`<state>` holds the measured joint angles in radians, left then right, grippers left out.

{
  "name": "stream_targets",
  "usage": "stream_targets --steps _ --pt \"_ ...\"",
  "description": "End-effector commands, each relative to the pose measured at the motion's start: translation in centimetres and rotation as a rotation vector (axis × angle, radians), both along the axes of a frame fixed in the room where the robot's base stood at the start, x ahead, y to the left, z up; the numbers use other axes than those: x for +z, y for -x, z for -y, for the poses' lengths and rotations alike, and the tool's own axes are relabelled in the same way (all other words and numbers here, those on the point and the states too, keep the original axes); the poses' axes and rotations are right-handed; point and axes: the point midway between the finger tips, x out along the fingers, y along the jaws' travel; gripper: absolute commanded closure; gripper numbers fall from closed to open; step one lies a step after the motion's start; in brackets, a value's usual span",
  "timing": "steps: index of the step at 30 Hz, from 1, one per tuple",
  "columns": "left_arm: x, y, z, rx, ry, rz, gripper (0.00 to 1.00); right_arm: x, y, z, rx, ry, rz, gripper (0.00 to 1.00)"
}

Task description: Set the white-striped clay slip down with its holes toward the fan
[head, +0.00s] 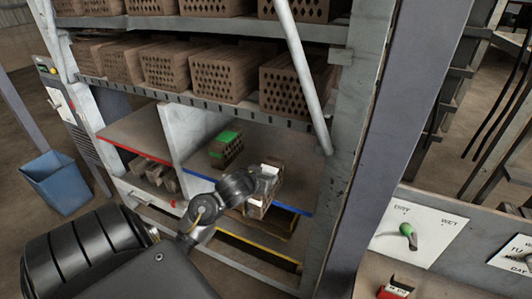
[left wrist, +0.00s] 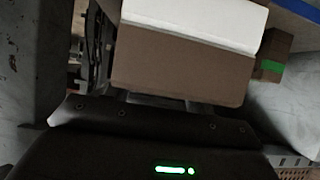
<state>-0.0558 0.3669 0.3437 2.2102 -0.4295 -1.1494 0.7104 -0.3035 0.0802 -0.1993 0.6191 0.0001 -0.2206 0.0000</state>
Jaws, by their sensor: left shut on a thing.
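The white-striped clay slip (head: 259,209) is a brown block with a white band, held in my left gripper (head: 266,186) at the blue-edged shelf bay. In the left wrist view the slip (left wrist: 180,66) fills the space between the fingers, white band (left wrist: 195,22) on top and a plain brown side toward the camera. The gripper is shut on it. Its hole face is not clear, and I cannot tell whether it touches the shelf. A green-striped block (head: 227,149) with holes in one end stands deeper in the bay. I cannot make out a fan. My right gripper is out of view.
A light upright panel (head: 187,135) divides the bay from a red-edged shelf (head: 137,137) on the left. Perforated bricks (head: 222,78) line the shelf above. A slanted grey bar (head: 303,75) and a rack post (head: 352,110) stand right of the bay. A blue bin (head: 55,183) stands left.

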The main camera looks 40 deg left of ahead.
Motion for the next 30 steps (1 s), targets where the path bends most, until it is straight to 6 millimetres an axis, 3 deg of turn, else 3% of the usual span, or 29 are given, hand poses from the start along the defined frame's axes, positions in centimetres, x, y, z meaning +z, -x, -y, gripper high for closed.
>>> stream_targets --steps 7,21,30 --pt "0.3 -3.9 0.0 -0.015 0.005 0.012 0.73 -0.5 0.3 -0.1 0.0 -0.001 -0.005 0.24" --pt "0.6 -14.5 -3.9 -0.011 0.006 0.009 0.73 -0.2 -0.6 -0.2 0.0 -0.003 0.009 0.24" --pt "0.4 -17.6 -5.2 -0.009 0.005 0.01 0.73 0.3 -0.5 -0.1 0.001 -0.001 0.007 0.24"
